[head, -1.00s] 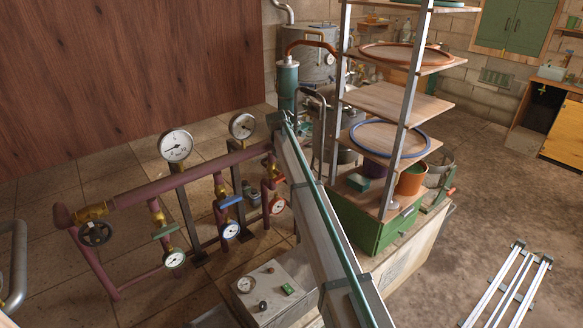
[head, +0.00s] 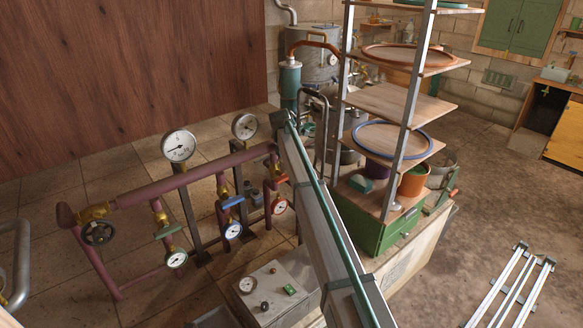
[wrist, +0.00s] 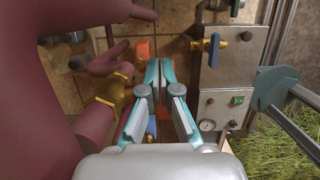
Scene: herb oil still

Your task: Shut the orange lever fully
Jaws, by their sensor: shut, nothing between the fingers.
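The orange lever (head: 282,179) is on the right-hand branch of the maroon pipework in the head view, above a small red-rimmed gauge (head: 279,207). My arm's long beam passes close to its right and hides what lies behind. In the wrist view an orange part (wrist: 143,48), apparently the lever, shows just left of my fingertips. My gripper (wrist: 160,66) is shut and empty, with its teal fingertips together. Whether the fingers touch the lever cannot be told. My gripper cannot be made out in the head view.
A brass valve body (wrist: 113,92) and thick maroon pipe crowd the left of my gripper in the wrist view. A steel control box (wrist: 222,108) with a blue-handled valve (wrist: 212,44) is to the right. Blue (head: 232,202) and green (head: 167,231) levers sit on neighbouring branches.

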